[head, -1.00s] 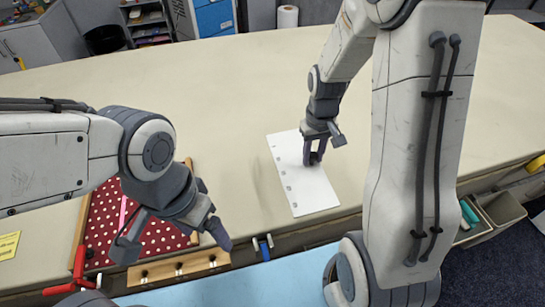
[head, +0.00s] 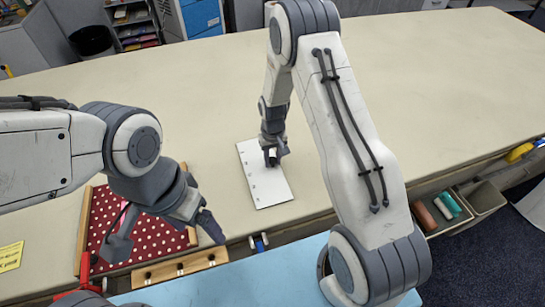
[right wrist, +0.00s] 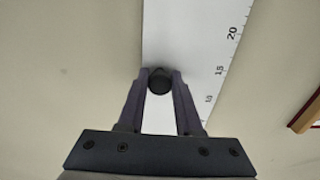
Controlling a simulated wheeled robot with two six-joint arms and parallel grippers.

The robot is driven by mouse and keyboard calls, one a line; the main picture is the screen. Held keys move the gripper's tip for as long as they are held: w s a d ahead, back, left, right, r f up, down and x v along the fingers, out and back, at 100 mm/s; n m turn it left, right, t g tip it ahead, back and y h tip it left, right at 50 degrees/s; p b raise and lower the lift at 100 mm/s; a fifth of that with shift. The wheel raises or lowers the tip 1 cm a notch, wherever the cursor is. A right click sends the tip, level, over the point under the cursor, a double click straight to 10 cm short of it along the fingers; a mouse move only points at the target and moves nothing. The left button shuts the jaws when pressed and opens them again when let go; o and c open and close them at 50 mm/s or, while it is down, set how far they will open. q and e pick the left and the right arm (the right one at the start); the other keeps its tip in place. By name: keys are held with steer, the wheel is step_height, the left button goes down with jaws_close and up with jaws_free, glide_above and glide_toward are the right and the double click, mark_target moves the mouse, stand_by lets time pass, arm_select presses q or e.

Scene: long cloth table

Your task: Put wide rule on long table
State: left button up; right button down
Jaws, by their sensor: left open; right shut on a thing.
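The wide rule (head: 262,185) is a flat white plate with a row of marks along its left edge in the head view. It lies flat over the long table (head: 370,85), near the front edge; I cannot tell whether it touches the cloth. My right gripper (head: 271,160) is shut on its dark round knob. In the right wrist view the knob (right wrist: 159,81) sits between the fingers, and the rule (right wrist: 190,35) shows numbers along its edge. My left gripper (head: 165,237) is open and empty above the red dotted tray.
The red dotted tray (head: 97,215) with a wooden rim is at the front left. A wooden rail (head: 180,269) and a small clamp (head: 258,242) are at the front edge. Bins (head: 440,212) hang at the right. The table's back and right are clear.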

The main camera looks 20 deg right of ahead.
steer(key=c, duration=0.6)
jaws_free()
steer(key=shift+r, duration=0.15)
step_height(320, 180, up, 11)
steer(key=b, duration=0.4)
steer(key=s+a+r+n, duration=0.1)
steer(key=s+a+r, duration=0.3)
steer(key=a, duration=0.1)
steer(key=shift+s+a+r+n+y, duration=0.15)
steer(key=shift+s+a+r+n, duration=1.1)
steer(key=shift+s, duration=2.85)
steer(key=shift+s+a+r+n+y, duration=0.2)
steer(key=shift+s+a+r+n, duration=1)
steer(key=shift+s, duration=2.9)
steer(key=shift+s+a+r+n+y, duration=0.15)
steer(key=shift+s+a+r+n, duration=1.05)
steer(key=shift+s, duration=2.9)
